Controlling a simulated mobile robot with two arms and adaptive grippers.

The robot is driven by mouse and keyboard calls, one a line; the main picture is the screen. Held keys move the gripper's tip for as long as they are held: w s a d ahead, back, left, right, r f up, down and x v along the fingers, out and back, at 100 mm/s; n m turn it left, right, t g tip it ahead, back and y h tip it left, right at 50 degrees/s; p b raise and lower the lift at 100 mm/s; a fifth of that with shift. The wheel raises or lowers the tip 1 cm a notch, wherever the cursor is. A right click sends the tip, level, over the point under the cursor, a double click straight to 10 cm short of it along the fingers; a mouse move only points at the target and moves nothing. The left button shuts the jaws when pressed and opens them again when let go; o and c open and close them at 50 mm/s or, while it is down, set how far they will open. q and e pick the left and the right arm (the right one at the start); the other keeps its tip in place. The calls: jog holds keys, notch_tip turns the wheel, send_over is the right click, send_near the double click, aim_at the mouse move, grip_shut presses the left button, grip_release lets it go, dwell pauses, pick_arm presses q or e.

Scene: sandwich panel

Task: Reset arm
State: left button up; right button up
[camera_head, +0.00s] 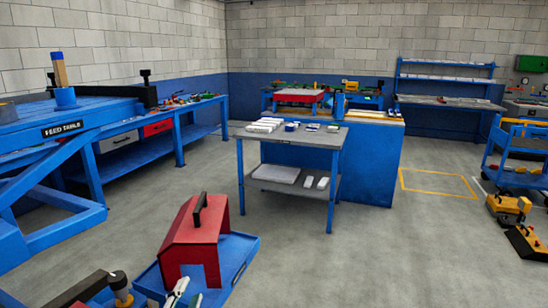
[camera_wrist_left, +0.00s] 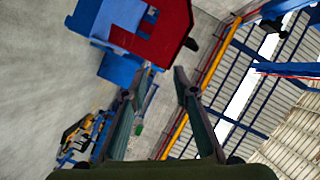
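My left gripper (camera_head: 184,293) shows at the bottom edge of the head view, partly cut off, in front of the red box. In the left wrist view its two fingers (camera_wrist_left: 156,84) stand apart with nothing between them. My right gripper is not in view. The red house-shaped box (camera_head: 196,241) with a black handle stands on a blue tray-like surface (camera_head: 244,259). In the left wrist view the red box (camera_wrist_left: 160,35) appears tilted at the top, beyond the fingertips.
The blue feed table (camera_head: 62,129) stands at the left. A grey-topped table (camera_head: 325,139) with white and blue pieces stands mid-floor. A blue cart (camera_head: 515,152) and yellow-black equipment (camera_head: 508,208) are at the right.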

pick_arm(q)
jog(key=s+a+f+n+g, duration=0.3)
jog(key=s+f+n+g, duration=0.35)
jog(key=s+f, duration=0.7)
jog(key=s+f+n+g, duration=0.3)
jog(key=s+f+g, duration=0.45)
jog(key=s, duration=0.65)
notch_tip(320, 180, down, 26)
jog(key=s+d, duration=0.1)
jog(key=s+a+f+g, duration=0.1)
jog(key=s+a+f, duration=0.2)
jog(key=s+f, duration=1.4)
jog(key=shift+s+f+h+p, duration=0.3)
jog(key=shift+s, duration=0.15)
